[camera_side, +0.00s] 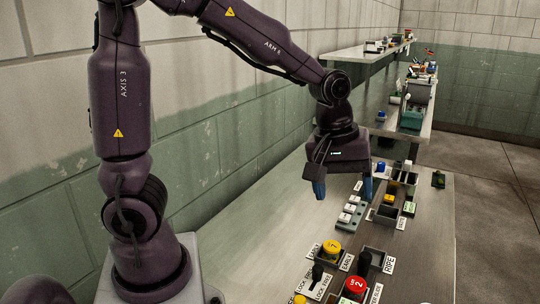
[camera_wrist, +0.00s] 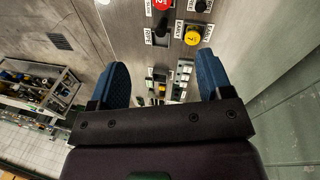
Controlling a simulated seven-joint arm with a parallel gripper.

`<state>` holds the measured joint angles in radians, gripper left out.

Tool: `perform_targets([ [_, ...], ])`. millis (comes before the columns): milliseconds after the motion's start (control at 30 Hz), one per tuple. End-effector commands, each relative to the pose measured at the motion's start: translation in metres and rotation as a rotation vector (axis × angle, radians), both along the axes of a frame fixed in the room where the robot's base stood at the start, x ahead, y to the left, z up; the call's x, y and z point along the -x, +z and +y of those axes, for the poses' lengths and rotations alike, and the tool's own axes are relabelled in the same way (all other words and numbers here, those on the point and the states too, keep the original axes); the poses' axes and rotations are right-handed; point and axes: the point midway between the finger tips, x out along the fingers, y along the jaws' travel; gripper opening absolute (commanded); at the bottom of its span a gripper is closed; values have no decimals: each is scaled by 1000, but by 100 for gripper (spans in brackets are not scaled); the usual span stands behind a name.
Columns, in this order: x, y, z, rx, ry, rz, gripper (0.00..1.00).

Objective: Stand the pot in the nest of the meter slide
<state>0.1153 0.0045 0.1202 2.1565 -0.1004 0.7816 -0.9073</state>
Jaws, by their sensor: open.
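My gripper (camera_side: 343,189) is open and empty above the bench, its two blue fingers wide apart; it also shows in the wrist view (camera_wrist: 163,68). I cannot tell for sure which object is the pot or which is the meter slide. A yellow round cap marked 7 (camera_side: 332,247) and a red round cap marked 2 (camera_side: 355,286) stand toward the front of the bench. The wrist view also shows the yellow cap (camera_wrist: 192,38) and the red cap (camera_wrist: 161,4). Small white blocks (camera_side: 349,211) and a dark open box (camera_side: 387,213) lie beyond them, near my gripper.
Black knobs stand upright among the caps, one beside the yellow cap (camera_side: 318,272) and one in a dark tray (camera_side: 364,263). Labels lie around them. The left part of the bench (camera_side: 285,215) is bare. Shelves with small items (camera_side: 360,53) stand behind.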

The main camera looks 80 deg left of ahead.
Motion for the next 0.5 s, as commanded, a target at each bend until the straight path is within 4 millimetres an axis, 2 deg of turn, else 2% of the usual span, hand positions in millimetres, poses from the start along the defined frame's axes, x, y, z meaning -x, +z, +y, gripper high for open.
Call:
perform_targets([
  [33, 16, 19, 1, -21, -104, -52, 73],
  [200, 68, 55, 5, -146, -467, -182, 73],
  [333, 102, 68, 8, -261, -691, -253, 73],
  [500, 126, 72, 10, -369, -863, -293, 73],
])
